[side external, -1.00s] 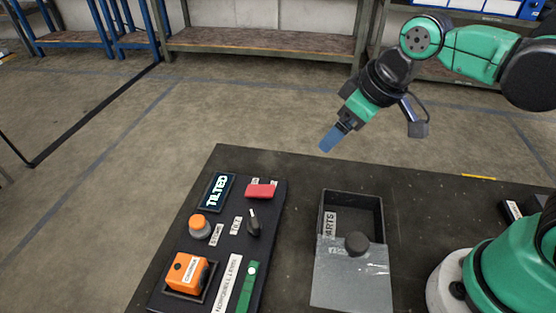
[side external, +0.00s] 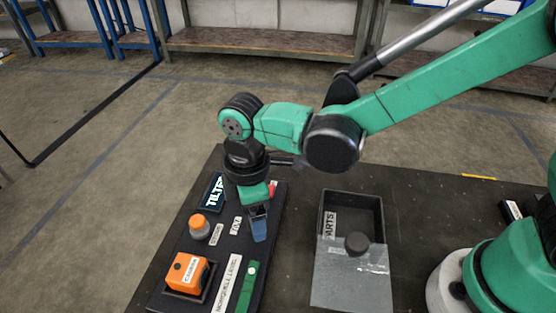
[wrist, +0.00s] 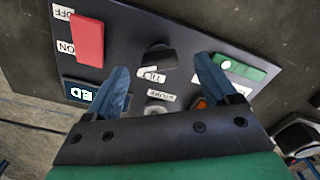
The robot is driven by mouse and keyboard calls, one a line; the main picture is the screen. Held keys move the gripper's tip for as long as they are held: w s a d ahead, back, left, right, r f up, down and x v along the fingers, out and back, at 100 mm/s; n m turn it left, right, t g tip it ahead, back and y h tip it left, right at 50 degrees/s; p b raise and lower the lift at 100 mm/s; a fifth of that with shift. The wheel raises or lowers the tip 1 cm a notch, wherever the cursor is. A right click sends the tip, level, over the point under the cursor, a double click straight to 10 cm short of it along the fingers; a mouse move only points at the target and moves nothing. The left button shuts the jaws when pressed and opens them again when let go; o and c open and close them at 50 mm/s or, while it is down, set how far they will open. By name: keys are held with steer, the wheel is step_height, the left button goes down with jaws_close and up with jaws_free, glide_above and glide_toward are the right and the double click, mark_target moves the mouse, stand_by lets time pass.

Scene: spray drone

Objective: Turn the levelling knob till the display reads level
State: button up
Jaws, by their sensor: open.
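The levelling knob, a black pointer-type knob (wrist: 157,57) by a white label, shows between my fingertips in the wrist view. In the side view my gripper (side external: 259,228) hides it. My gripper (wrist: 162,64) is open and points down over the panel, a finger on either side of the knob in the picture. I cannot tell whether the fingers touch it or how far above they are. The display (side external: 214,192) shows bright letters; the visible part reads "TILTE", its end hidden behind my wrist. Part of the display (wrist: 80,93) also shows in the wrist view.
The dark panel (side external: 182,240) also bears an orange button (side external: 199,226), an orange box (side external: 187,272) and a green strip (side external: 246,285). A red switch (wrist: 88,40) stands by ON and OFF labels. A partly covered parts box (side external: 330,255) stands to the right.

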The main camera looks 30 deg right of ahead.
steer(key=shift+f, duration=0.65)
steer(key=shift+c, duration=0.2)
jaws_close()
steer(key=shift+m, duration=2.9)
